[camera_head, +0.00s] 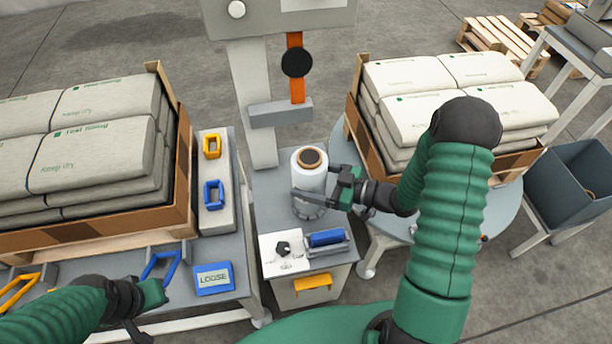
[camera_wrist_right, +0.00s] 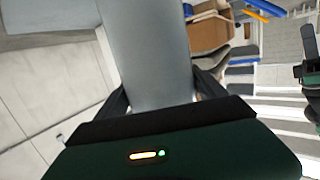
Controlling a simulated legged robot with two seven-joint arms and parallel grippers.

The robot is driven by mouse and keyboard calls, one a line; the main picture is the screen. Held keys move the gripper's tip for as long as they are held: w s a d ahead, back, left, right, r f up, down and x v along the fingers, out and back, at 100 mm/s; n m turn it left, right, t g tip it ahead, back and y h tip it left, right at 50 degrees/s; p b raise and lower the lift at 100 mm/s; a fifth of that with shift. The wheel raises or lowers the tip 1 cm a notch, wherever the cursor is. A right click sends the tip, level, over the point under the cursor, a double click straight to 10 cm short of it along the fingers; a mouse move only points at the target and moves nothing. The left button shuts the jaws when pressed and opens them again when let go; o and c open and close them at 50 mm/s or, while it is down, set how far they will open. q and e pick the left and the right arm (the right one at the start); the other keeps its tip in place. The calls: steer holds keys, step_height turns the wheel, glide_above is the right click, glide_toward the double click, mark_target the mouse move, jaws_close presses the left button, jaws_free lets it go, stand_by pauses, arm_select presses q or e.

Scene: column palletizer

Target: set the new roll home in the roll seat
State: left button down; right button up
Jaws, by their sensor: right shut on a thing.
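The new roll (camera_head: 311,178), white with a brown core, stands upright on the small grey cart in the head view. My right gripper (camera_head: 318,196) is shut on its side from the right. In the right wrist view the grey surface between the fingers (camera_wrist_right: 160,92) appears to be the roll (camera_wrist_right: 147,45). A grey round seat (camera_head: 308,212) shows at the roll's foot. The roll looks roughly centred over it, but I cannot tell whether it rests fully down. My left gripper (camera_head: 150,312) hangs low at the left, away from the roll; its fingers are unclear.
A grey post with an orange strap and black knob (camera_head: 297,62) rises behind the roll. Pallets of sacks stand left (camera_head: 90,130) and right (camera_head: 450,90). A blue "LOOSE" box (camera_head: 213,279) lies near my left gripper.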

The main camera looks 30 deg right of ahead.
steer(key=shift+d+f, duration=0.1)
steer(key=shift+f, duration=0.1)
steer(key=o, duration=2)
steer(key=p+v, duration=0.2)
steer(key=v, duration=1)
steer(key=shift+s, duration=0.1)
